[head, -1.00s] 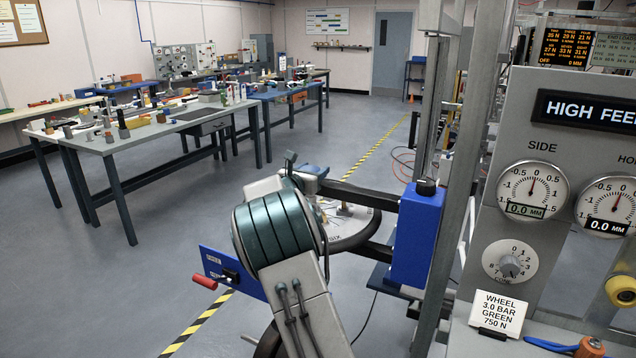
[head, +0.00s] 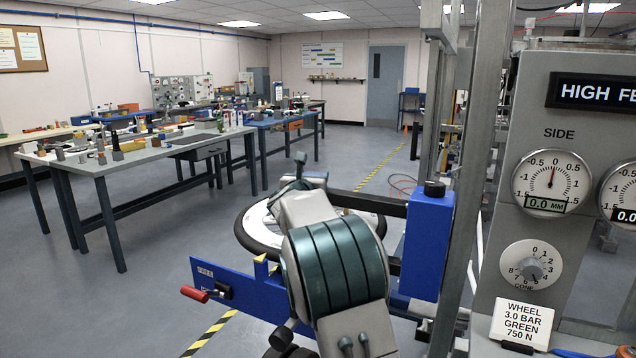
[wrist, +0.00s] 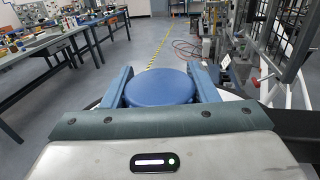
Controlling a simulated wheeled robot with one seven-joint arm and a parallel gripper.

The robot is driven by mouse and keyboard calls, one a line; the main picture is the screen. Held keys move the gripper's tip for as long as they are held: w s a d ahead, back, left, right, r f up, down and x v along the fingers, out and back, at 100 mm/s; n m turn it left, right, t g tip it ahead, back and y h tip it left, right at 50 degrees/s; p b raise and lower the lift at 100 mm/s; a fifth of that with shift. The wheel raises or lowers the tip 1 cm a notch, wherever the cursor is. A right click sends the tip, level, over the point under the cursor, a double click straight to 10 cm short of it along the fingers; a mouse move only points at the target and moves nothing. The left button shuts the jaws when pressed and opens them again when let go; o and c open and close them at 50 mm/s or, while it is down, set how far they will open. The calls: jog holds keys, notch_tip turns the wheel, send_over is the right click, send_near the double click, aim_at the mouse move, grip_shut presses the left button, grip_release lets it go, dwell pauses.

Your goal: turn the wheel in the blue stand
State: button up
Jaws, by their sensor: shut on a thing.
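The wheel (head: 249,232) lies flat in the stand, with a dark tyre and a pale face, partly hidden behind my arm in the head view. The blue stand has a tall blue block (head: 430,247) on the right and a blue plate (head: 240,287) with a red-handled lever at the front left. In the wrist view my gripper (wrist: 160,75) has its two blue fingers on either side of a round blue knob (wrist: 160,88), shut on it. The knob's underside is hidden.
A grey panel (head: 600,260) at the right carries a side gauge (head: 552,182) reading 0.0, a dial (head: 531,266) and a wheel card (head: 521,322). Metal uprights stand behind the blue block. Cluttered workbenches (head: 120,165) stand at the left, with open floor between.

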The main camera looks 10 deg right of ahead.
jog(key=o, duration=1.4)
jog(key=shift+c, duration=0.2)
jog(key=b+v, duration=0.2)
jog(key=v, duration=1.1)
jog(key=shift+s+a, duration=0.25)
jog(key=shift+s, duration=0.05)
